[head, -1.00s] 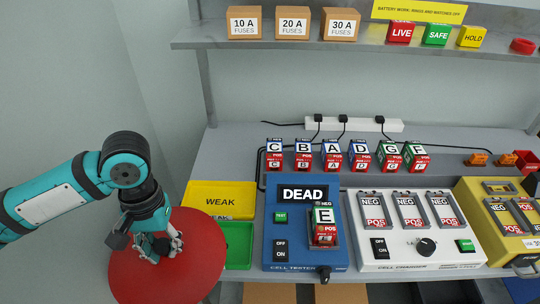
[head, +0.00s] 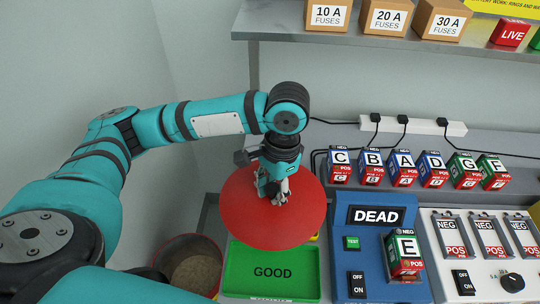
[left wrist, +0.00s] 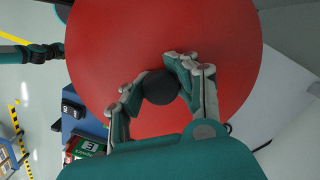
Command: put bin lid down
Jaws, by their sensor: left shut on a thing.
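The bin lid (head: 297,230) is a round red disc with a dark knob. My left gripper (head: 277,196) is shut on the lid's knob and holds the lid over the back of the trays, hiding most of the yellow tray. In the left wrist view the lid (left wrist: 100,50) fills the middle, and the fingers (left wrist: 160,88) clasp the black knob (left wrist: 160,87) from both sides. An open round bin (head: 190,262) stands on the floor at lower left, its reddish rim partly hidden by my arm. My right gripper is not in view.
The green GOOD tray (head: 268,272) lies at the front of the bench, below the lid in the picture. The blue cell tester (head: 367,240) with cell E (head: 403,255) is just right of the lid. Several labelled cells (head: 405,168) stand in a row behind.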

